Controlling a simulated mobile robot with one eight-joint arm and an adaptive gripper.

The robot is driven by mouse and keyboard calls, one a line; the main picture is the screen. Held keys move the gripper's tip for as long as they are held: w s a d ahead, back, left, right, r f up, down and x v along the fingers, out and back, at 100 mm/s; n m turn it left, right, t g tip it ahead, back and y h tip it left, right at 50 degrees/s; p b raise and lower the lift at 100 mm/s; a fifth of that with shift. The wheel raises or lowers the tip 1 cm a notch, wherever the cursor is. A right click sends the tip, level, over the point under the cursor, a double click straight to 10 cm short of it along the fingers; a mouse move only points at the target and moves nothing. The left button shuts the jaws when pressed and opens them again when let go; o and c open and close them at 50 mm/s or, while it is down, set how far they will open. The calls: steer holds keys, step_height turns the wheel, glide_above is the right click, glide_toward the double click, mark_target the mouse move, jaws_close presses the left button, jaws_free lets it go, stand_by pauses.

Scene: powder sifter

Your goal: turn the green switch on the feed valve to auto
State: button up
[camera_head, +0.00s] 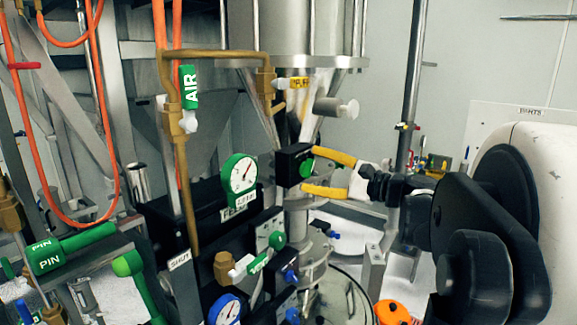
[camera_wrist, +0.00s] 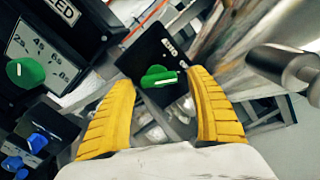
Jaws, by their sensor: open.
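The green switch (camera_wrist: 159,77) sits on a black box (camera_wrist: 147,49) with white lettering, seen in the wrist view between my finger tips. In the head view the green switch (camera_head: 307,168) shows on the right side of the black box (camera_head: 292,164). My gripper (camera_head: 330,172) has two yellow fingers, open, one above and one below the switch's level. In the wrist view my gripper (camera_wrist: 163,85) has a finger on each side of the switch, with gaps to it. Whether the tips reach past the knob is unclear.
A second green knob (camera_wrist: 25,71) with a numbered dial plate is at the left of the wrist view. A metal cylinder handle (camera_wrist: 285,66) is close on the right. In the head view a green gauge (camera_head: 240,174) and brass pipe (camera_head: 183,165) stand left of the box.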

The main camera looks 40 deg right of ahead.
steer(key=shift+w+a, duration=0.2)
steer(key=shift+w, duration=0.3)
steer(key=shift+c, duration=0.4)
steer(key=c, duration=1.1)
